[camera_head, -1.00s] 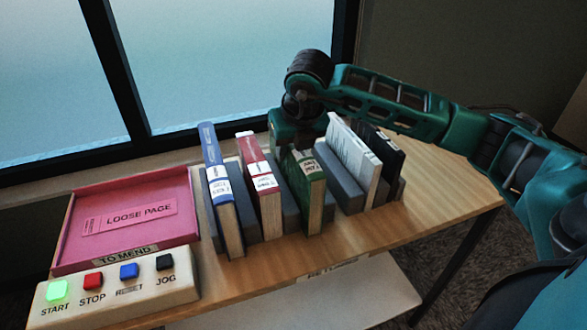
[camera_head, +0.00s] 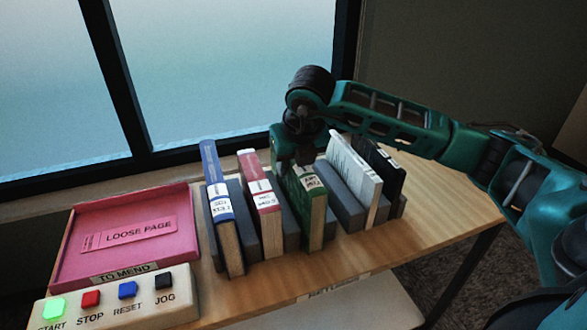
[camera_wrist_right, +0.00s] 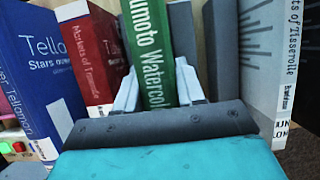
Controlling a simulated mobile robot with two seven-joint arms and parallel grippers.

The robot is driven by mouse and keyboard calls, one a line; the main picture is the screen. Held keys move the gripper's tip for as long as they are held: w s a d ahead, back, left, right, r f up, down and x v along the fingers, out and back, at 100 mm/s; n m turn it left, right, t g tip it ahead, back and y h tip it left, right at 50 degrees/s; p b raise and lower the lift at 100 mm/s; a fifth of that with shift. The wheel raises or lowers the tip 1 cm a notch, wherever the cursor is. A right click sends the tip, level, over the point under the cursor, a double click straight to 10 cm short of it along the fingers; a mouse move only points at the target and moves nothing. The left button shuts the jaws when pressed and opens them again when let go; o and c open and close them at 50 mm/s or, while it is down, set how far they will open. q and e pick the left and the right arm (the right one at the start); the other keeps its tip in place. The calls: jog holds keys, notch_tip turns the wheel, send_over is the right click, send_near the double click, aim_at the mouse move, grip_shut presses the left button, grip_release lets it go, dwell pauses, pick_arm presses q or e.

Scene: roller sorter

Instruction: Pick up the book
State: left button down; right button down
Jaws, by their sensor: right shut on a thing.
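Several books stand upright in a row between grey dividers on the wooden table. They are a blue book (camera_head: 219,205), a red book (camera_head: 262,206), a green book (camera_head: 313,208), a white book (camera_head: 354,172) and a black book (camera_head: 388,175). My right gripper (camera_wrist_right: 155,88) is shut on the green book, whose spine (camera_wrist_right: 150,45) sits between the two pale fingers in the right wrist view. In the head view the gripper (camera_head: 296,160) is at the back of the green book, its fingers mostly hidden. The left gripper is not in view.
A pink tray (camera_head: 68,245) marked "TO MEND" lies at the left with a "LOOSE PAGE" label. In front of it is a button panel (camera_head: 105,312) with a lit green START button. The table (camera_head: 430,215) is clear at the right. A window is behind.

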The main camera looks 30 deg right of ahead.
notch_tip(320, 180, up, 20)
jog(key=shift+f+p, duration=0.15)
jog(key=shift+p, duration=0.15)
dwell(0.4)
